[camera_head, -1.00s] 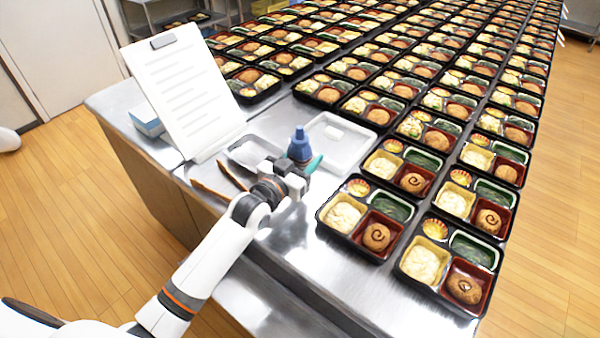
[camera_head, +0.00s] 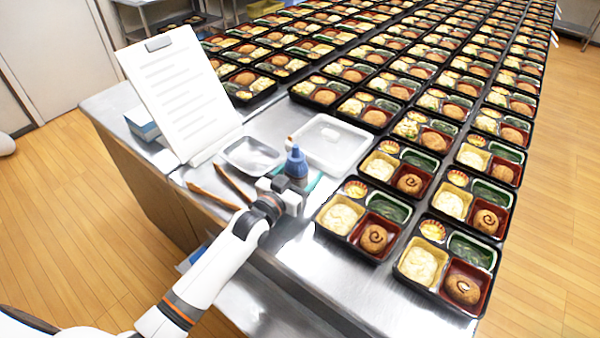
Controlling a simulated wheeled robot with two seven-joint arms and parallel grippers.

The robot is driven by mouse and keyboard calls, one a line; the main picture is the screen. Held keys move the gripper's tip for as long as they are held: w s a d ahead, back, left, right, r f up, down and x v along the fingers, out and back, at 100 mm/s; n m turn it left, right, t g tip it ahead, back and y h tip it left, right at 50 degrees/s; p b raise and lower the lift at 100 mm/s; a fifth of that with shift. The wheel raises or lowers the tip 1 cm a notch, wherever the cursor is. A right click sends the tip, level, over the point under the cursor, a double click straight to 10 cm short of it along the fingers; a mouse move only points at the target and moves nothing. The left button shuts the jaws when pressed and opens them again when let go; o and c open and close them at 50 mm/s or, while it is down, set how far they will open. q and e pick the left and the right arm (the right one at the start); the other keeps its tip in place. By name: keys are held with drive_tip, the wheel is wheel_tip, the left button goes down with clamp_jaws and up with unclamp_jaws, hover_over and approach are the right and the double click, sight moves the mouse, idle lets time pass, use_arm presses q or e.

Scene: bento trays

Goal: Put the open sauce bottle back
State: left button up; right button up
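The sauce bottle (camera_head: 296,164) is blue with a pointed top and stands upright in the middle of the steel table's left part. My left gripper (camera_head: 290,186) is at the bottle's lower part, seemingly shut around it. The fingertips and the bottle's base are hidden, so I cannot tell whether the base touches the table. A teal piece (camera_head: 313,182) shows just right of the gripper; most of it is hidden. My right gripper is not in view.
A clear tray (camera_head: 330,143) lies behind the bottle and a small metal dish (camera_head: 250,156) to its left. Brown tongs (camera_head: 213,195) lie in front of the dish. A white sheet on a stand (camera_head: 184,90) rises at the left. Rows of bento trays (camera_head: 447,265) fill the right.

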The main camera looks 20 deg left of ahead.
use_arm(q)
drive_tip(key=shift+s+r, duration=0.1)
drive_tip(key=shift+r, duration=0.1)
drive_tip(key=v, duration=1.2)
drive_tip(key=shift+b, duration=0.4)
